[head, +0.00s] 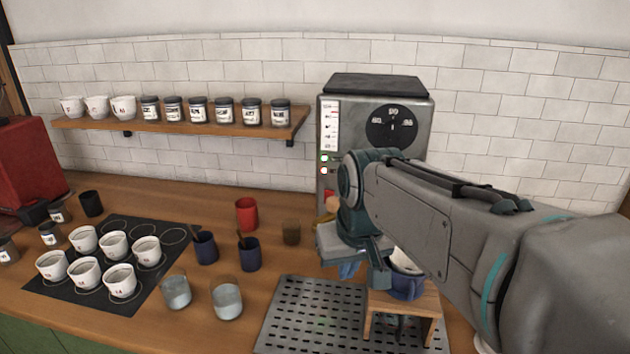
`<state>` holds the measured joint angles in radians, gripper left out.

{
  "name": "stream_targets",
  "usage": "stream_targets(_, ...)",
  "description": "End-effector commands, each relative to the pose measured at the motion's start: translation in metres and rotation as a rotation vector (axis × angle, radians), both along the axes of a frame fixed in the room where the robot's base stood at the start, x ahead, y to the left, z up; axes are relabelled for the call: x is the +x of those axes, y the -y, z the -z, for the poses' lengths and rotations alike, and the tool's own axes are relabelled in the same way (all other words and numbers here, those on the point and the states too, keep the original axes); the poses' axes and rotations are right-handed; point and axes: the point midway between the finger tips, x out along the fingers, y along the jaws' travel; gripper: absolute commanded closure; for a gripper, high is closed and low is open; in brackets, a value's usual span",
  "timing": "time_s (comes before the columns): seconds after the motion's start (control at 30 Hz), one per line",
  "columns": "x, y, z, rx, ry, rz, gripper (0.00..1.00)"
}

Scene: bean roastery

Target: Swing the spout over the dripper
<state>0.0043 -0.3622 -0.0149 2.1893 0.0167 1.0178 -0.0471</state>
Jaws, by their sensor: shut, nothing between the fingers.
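The machine (330,95) with a black dial stands against the tiled wall. A small tan knob (331,204) shows at its lower front beside my arm. I cannot make out the spout; my arm covers that part of the machine. The dripper (406,288) is dark blue with a white lining and sits on a wooden stand (408,302), partly hidden behind my arm. My gripper (350,270) is shut and empty, pointing down in front of the machine, left of the dripper. Its fingertips are hard to see.
A slotted metal drip tray (300,318) lies under the stand. Left of it are two glasses (227,300), blue cups (249,254), a red cup (246,213) and a black mat (65,280) with several white cups. A shelf (190,128) with jars is above.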

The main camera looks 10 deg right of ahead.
Motion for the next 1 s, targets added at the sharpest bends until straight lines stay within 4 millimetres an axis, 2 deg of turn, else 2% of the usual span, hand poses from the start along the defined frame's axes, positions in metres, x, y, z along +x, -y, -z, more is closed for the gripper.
stream_targets(0.03, 0.019, 0.001, -0.016, 0.001, 0.004, -0.002, 1.00)
stream_targets(0.2, 0.070, 0.005, -0.059, 0.003, 0.013, -0.016, 1.00)
stream_targets(0.5, 0.152, 0.012, -0.118, 0.000, 0.032, -0.040, 1.00)
stream_targets(0.7, 0.182, 0.016, -0.137, -0.004, 0.040, -0.053, 1.00)
stream_targets(1.0, 0.190, 0.017, -0.143, -0.006, 0.045, -0.056, 1.00)
